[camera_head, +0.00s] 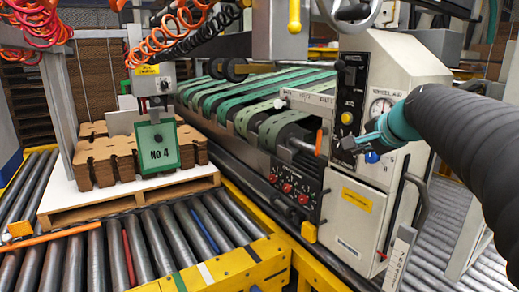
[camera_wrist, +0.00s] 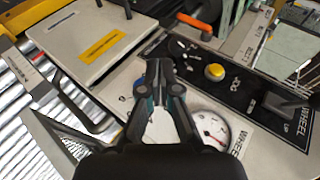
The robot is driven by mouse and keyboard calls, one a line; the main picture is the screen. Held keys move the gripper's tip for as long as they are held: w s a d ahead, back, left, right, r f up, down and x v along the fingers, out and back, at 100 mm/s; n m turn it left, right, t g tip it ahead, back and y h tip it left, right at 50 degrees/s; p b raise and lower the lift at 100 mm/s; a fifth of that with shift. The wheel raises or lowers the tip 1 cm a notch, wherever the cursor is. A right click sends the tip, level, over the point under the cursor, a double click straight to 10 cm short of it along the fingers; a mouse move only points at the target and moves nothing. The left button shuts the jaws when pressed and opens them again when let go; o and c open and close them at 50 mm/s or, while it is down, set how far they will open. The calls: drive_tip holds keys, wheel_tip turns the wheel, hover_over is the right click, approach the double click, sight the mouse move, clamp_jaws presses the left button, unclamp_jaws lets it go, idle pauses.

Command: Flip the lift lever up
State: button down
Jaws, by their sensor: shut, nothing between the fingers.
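The black control panel (camera_wrist: 225,85) is on the grey machine front, and small silver levers (camera_wrist: 183,50) sit near its end beside a round yellow button (camera_wrist: 214,72). I cannot read which of them is the lift lever. The panel also shows in the head view (camera_head: 351,88), with the yellow button (camera_head: 347,117) in its lower part. My gripper (camera_wrist: 160,65) is shut and empty, its tips pointing toward the panel's lower end. In the head view my gripper (camera_head: 362,143) is just right of that end. Contact with any lever cannot be told.
An orange-tipped handle (camera_wrist: 195,22) sticks out past the panel. A grey door (camera_wrist: 90,40) with a yellow label and a dark rail handle (camera_head: 397,210) are nearby.

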drive_tip(key=s+a+f+n+g+h, duration=0.1)
drive_tip(key=s+a+f+n, duration=0.3)
drive_tip(key=s+f, duration=0.7)
drive_tip(key=s+a+f+n+g+h, duration=0.1)
drive_tip(key=s+a+f+n+g, duration=0.3)
drive_tip(key=s+f+n, duration=0.5)
drive_tip(key=s+f, duration=0.1)
drive_tip(key=s, duration=0.7)
drive_tip(key=shift+s+f, duration=0.35)
